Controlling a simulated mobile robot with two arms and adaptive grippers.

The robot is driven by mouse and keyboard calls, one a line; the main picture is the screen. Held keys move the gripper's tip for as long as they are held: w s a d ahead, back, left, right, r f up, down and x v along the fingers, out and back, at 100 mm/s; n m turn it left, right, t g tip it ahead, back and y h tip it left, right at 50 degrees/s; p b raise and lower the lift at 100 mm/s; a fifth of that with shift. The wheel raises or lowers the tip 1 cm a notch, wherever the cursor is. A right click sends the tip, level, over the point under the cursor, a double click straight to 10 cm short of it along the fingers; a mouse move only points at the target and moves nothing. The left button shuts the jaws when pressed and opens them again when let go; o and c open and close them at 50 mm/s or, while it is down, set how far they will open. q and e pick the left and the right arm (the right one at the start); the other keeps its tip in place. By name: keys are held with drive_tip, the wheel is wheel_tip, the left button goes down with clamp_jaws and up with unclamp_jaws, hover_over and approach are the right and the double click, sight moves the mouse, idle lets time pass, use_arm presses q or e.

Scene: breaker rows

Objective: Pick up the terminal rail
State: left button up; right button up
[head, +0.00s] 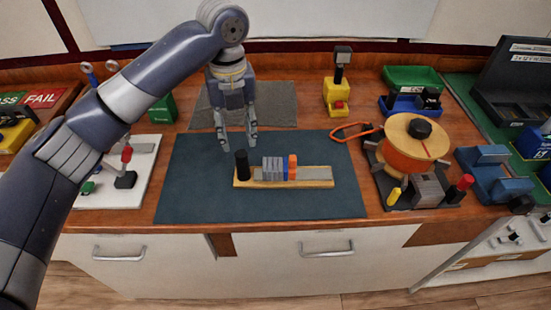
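The terminal rail (315,177) lies on the dark blue-green mat (200,185) in the middle of the workbench. It has a pale wooden base, a black upright cylinder at its left end, and grey, blue and orange blocks along its middle. My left gripper (238,146) points down just behind the left end of the rail, near the black cylinder. Its two fingers are spread with nothing between them. It appears apart from the rail, though its exact height is hard to tell. My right gripper is out of view.
A large orange spool (408,155) stands right of the mat, with a blue vise-like block (492,172) beyond it. A yellow device (337,95) and green and blue bins (410,78) are at the back. A white board (135,160) lies left. The mat around the rail is clear.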

sight(243, 164)
use_arm(q)
drive_tip(key=f, duration=0.2)
drive_tip(key=s+f, duration=0.1)
drive_tip(key=f, duration=0.1)
drive_tip(key=shift+s+f, duration=0.1)
drive_tip(key=shift+s, duration=0.1)
drive_tip(key=shift+w+f+p, duration=0.15)
drive_tip(key=shift+f+p, duration=0.2)
wheel_tip(243, 164, down, 4)
drive_tip(key=shift+w+d+f+p, duration=0.1)
drive_tip(key=shift+d+f+p, duration=0.05)
drive_tip(key=shift+p, duration=0.5)
drive_tip(key=shift+f, duration=0.3)
drive_tip(key=shift+w, duration=0.1)
drive_tip(key=shift+c, duration=0.8)
clamp_jaws()
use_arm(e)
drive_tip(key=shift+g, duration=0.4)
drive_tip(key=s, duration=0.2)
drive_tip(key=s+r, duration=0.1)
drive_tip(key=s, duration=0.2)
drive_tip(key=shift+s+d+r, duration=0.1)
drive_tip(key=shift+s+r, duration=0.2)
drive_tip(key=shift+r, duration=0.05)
